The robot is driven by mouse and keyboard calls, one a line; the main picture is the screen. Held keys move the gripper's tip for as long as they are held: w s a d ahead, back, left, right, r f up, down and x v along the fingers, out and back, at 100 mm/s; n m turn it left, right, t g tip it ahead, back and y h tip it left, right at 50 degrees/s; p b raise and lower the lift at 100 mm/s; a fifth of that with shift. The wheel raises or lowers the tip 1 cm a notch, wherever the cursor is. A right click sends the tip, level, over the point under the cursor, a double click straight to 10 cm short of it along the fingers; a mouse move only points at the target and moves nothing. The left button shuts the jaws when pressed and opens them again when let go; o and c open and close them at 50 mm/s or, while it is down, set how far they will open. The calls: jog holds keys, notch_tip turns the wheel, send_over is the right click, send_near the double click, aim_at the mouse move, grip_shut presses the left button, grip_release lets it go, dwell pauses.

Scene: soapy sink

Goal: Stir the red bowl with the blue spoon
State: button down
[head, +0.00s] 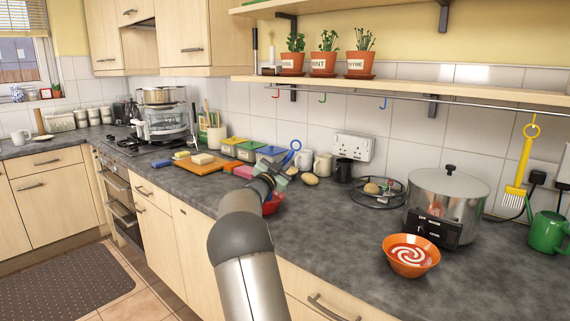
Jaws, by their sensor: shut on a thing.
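My gripper (275,176) is at the centre of the head view, above the counter, and is shut on the blue spoon (293,152). The spoon's looped handle end sticks up and to the right past the fingers. Its lower end is hidden by my gripper and arm. The red bowl (275,206) stands on the counter just below my gripper, and its left part is hidden behind my arm. I cannot see inside the bowl, or tell whether the spoon is in it or above it.
An orange bowl (427,266) with red and white swirled contents stands at the right front, before a steel cooker (448,195). Mugs (322,164), a dark wire rack (370,202) and coloured tubs (247,150) stand behind. The counter between red and orange bowls is clear.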

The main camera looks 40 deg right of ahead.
jog(key=shift+r, duration=0.15)
notch_tip(320, 180, up, 6)
jog(key=s+d+p, duration=0.2)
jog(key=shift+s, duration=0.25)
jog(key=shift+p, duration=0.3)
dwell(0.3)
jog(key=shift+r+p, duration=0.75)
jog(key=shift+r, duration=0.1)
